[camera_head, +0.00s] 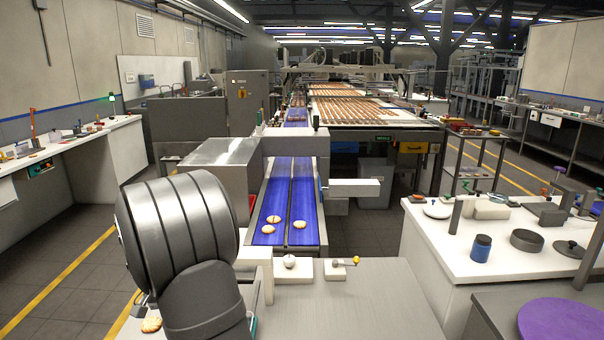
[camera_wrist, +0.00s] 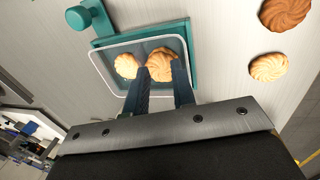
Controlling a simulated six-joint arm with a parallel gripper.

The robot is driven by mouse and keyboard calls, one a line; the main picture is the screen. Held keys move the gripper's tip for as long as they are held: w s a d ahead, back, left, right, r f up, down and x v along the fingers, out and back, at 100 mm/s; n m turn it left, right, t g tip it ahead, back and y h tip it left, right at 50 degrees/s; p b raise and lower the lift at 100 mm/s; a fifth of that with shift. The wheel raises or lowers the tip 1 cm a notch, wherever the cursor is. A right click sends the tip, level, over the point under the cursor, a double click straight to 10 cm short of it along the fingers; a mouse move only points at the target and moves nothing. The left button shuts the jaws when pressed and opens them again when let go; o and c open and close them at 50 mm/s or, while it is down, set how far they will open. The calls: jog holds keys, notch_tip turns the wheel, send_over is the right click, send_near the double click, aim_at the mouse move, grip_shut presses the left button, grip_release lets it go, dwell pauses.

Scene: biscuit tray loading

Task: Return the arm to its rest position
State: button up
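In the wrist view my gripper (camera_wrist: 161,68) points down at a shallow clear tray (camera_wrist: 112,77) with a pale rim, seated in a teal holder (camera_wrist: 140,36). Two golden biscuits lie in the tray: a left biscuit (camera_wrist: 126,66) and a right biscuit (camera_wrist: 160,64). My two dark fingers stand apart, their tips by the near sides of the right biscuit; whether they touch it I cannot tell. In the head view my dark grey arm fills the lower left and hides my gripper and the tray.
Two loose biscuits, one brown (camera_wrist: 284,12) and one golden (camera_wrist: 268,67), lie right of the tray in the wrist view. In the head view, a blue conveyor (camera_head: 290,195) carries three biscuits. A white side table (camera_head: 440,252) with jars and dishes stands right. The grey worktop (camera_head: 350,305) is mostly clear.

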jog(key=d+r, duration=0.6)
jog(key=d, duration=0.4)
jog(key=s+d+f, duration=0.2)
jog(key=s+d, duration=0.1)
jog(key=s, duration=0.7)
jog(key=s+d+f, duration=0.2)
jog(key=s+d, duration=0.1)
jog(key=s, duration=0.8)
jog(key=shift+d, duration=0.1)
jog(key=w+a+r, duration=0.2)
jog(key=w+r, duration=0.2)
jog(key=w, duration=0.8)
jog(key=shift+w+a+r, duration=0.15)
jog(key=shift+a+r, duration=0.05)
